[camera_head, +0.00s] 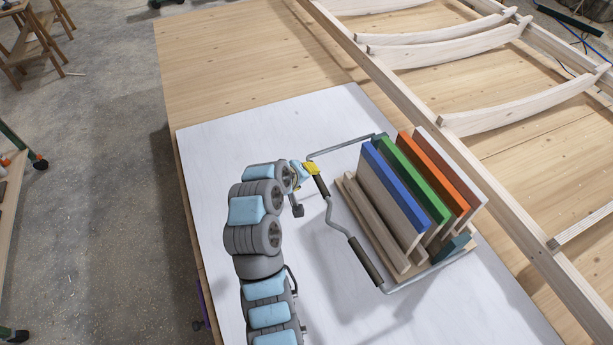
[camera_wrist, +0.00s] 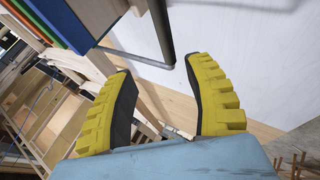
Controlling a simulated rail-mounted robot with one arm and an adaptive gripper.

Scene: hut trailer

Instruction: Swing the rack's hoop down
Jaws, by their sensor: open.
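My gripper (camera_head: 309,168), with yellow fingertips, is open at the hoop's far corner, by the upper dark grip. In the wrist view, the hoop's corner (camera_wrist: 167,65) shows between the spread fingers (camera_wrist: 160,76); contact cannot be told.
The white board (camera_head: 230,150) lies on a large wooden table (camera_head: 240,50). A wooden ladder-like frame (camera_head: 470,165) with curved slats runs close behind the rack on the right. The board is clear to the rack's left and front.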

